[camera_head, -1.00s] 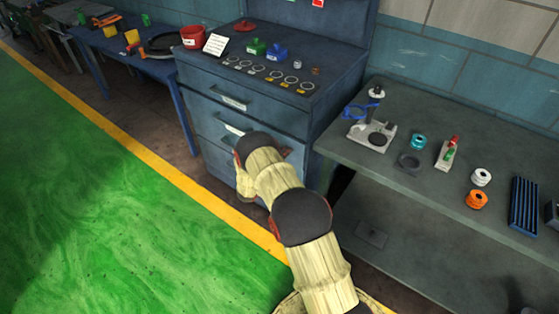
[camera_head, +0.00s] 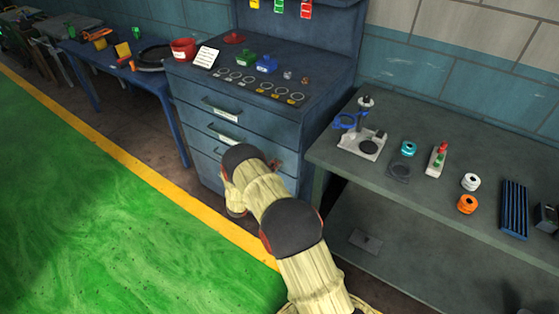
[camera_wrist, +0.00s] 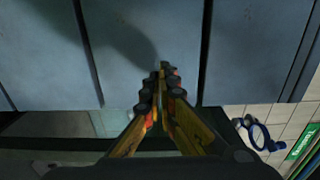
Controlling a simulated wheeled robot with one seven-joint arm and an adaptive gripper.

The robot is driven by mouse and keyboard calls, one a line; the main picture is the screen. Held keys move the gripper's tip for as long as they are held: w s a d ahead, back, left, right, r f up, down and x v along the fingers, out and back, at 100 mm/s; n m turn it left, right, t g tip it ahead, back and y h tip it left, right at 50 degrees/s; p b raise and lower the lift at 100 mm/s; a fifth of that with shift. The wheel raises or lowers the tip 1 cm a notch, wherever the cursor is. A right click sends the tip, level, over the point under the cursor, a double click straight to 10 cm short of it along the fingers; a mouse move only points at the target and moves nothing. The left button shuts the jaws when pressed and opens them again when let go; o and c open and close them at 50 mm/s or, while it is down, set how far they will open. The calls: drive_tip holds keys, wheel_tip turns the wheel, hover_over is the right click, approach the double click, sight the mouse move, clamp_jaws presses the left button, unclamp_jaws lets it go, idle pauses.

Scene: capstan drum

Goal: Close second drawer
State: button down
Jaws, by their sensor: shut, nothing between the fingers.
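The blue-grey drawer cabinet (camera_head: 180,100) stands in the middle of the head view. Its second drawer (camera_head: 205,128) sits below the top drawer (camera_head: 195,98) and looks about flush with it; a small gap cannot be judged. The second drawer's handle (camera_head: 224,135) is partly beside my arm, which hides the lower right of the fronts. In the wrist view my gripper (camera_wrist: 164,70) is shut and empty, its tips in front of blue-grey panels (camera_wrist: 140,35) with dark seams between them. Whether the tips touch a panel cannot be told. My gripper is hidden in the head view.
A grey workbench (camera_head: 430,190) with spools and a blue-ringed stand (camera_head: 360,135) is close on the right of the cabinet. A blue table (camera_head: 120,55) stands to the left. The green floor (camera_head: 90,210) at front left is clear.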

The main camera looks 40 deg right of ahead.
drive_tip(key=p+v, duration=0.2)
drive_tip(key=v, duration=0.8)
drive_tip(key=shift+a+p, duration=0.3)
drive_tip(key=shift+a, duration=0.1)
